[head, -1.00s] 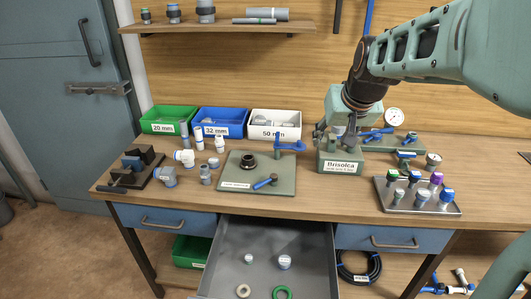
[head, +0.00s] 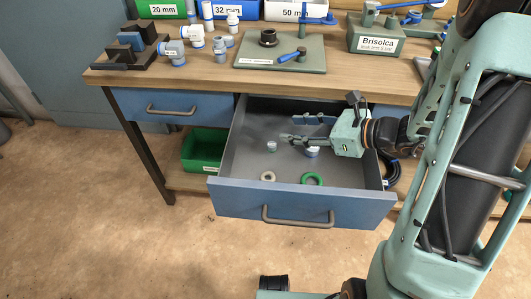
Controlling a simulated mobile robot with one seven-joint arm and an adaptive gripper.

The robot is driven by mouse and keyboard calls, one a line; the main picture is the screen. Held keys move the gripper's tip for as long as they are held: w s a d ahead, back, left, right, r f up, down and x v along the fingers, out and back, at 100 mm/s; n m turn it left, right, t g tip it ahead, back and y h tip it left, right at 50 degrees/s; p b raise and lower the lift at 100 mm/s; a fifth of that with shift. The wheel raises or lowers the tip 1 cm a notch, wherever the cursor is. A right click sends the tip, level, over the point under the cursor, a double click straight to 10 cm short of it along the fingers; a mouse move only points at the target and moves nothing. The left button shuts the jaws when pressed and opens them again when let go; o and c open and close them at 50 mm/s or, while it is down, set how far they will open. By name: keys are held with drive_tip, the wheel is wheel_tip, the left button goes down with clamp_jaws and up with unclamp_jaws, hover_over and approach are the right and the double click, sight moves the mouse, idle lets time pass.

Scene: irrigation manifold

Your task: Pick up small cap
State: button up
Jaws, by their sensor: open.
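The small cap (head: 271,147), grey-white with a greenish band, stands on the floor of the open drawer (head: 240,165), left of the middle. A larger white cap with a blue band (head: 312,152) stands to its right, partly hidden by my gripper. My gripper (head: 293,128) reaches into the drawer from the right, with its fingers pointing left. It is open and empty. The fingertips appear above and just right of the small cap, and I see no contact with it.
A beige ring (head: 268,176) and a green ring (head: 312,179) lie near the drawer's front. The drawer walls surround my gripper. Fittings and a green plate (head: 255,60) occupy the bench above. A green bin (head: 205,150) sits on the lower shelf.

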drive_tip(key=m, duration=0.1)
drive_tip(key=t+b, duration=0.1)
drive_tip(key=b, duration=0.2)
approach(273, 145)
drive_tip(key=shift+w+a+f+m, duration=0.3)
drive_tip(key=shift+w+a+f, duration=0.15)
drive_tip(key=shift+a, duration=0.15)
drive_tip(key=b+x, duration=0.1)
drive_tip(key=x, duration=0.6)
drive_tip(key=shift+w+a+b, duration=0.15)
drive_tip(key=shift+a+b, duration=0.1)
drive_tip(key=shift+b, duration=0.05)
drive_tip(key=c, duration=0.9)
